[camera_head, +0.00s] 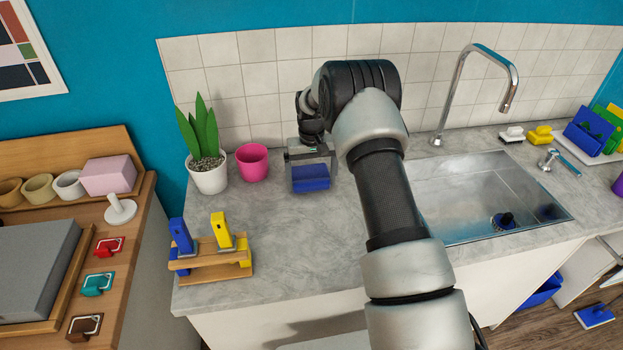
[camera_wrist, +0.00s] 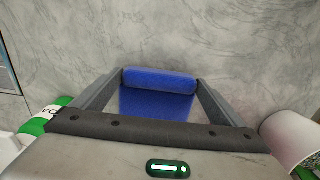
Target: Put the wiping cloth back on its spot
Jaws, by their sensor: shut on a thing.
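A blue wiping cloth (camera_head: 311,178) is between the fingers of my gripper (camera_head: 311,160), over the grey marbled counter (camera_head: 290,215) at the back, left of the sink. In the wrist view the cloth (camera_wrist: 160,82) shows a rounded roll along its far edge and a flatter part nearer the palm. The two fingers of my gripper (camera_wrist: 160,92) press on its left and right ends. I cannot tell whether the cloth touches the counter. No marked spot for it is clear in these views.
A pink pot (camera_head: 252,162) and a white plant pot (camera_head: 208,178) stand close left of my gripper. A wooden rack (camera_head: 212,268) with blue and yellow items sits at the counter's front left. The sink (camera_head: 480,190) and tap (camera_head: 470,80) are right. Counter in front is clear.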

